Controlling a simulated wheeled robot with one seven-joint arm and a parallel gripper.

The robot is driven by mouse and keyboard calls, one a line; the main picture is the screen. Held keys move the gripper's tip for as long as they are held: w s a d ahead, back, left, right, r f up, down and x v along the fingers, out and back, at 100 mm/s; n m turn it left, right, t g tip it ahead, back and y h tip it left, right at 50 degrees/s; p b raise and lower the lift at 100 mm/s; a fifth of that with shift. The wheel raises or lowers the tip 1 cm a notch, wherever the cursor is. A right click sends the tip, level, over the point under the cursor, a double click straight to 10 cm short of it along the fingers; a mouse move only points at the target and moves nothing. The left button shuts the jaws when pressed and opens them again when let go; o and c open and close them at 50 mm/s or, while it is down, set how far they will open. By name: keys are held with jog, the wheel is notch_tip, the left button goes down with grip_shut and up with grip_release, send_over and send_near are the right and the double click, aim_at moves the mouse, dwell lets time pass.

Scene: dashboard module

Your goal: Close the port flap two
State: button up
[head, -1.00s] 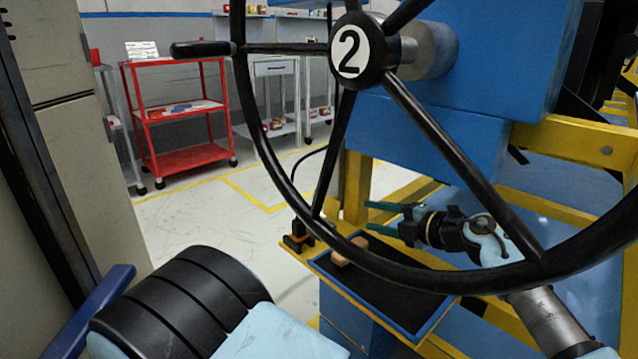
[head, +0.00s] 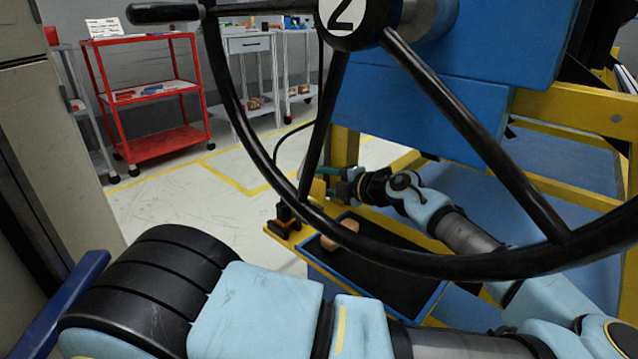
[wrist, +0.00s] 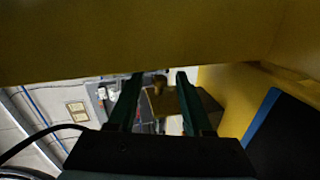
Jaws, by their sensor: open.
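My gripper (head: 329,182) is open, with two dark green fingers pointing left in the head view. It is above the far side of the dark tray and appears near the foot of the yellow post; the wheel rim partly crosses this area. In the wrist view my gripper (wrist: 160,77) has a clear gap between its fingers, with a brownish box-like thing (wrist: 163,100) showing beyond and between them. Whether they touch it cannot be told. I cannot make out port flap two with certainty. A small black and orange unit (head: 286,217) with a cable stands left of the tray.
A large black wheel (head: 470,125) marked 2 stands in front of my arm. A blue-rimmed dark tray (head: 395,275) holds a wooden block (head: 340,236). The yellow post (head: 343,150) and blue housing (head: 425,125) are close by. A red cart (head: 155,100) stands on open floor behind.

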jog(key=shift+w+a, duration=0.2)
jog(key=shift+c, duration=0.3)
grip_shut()
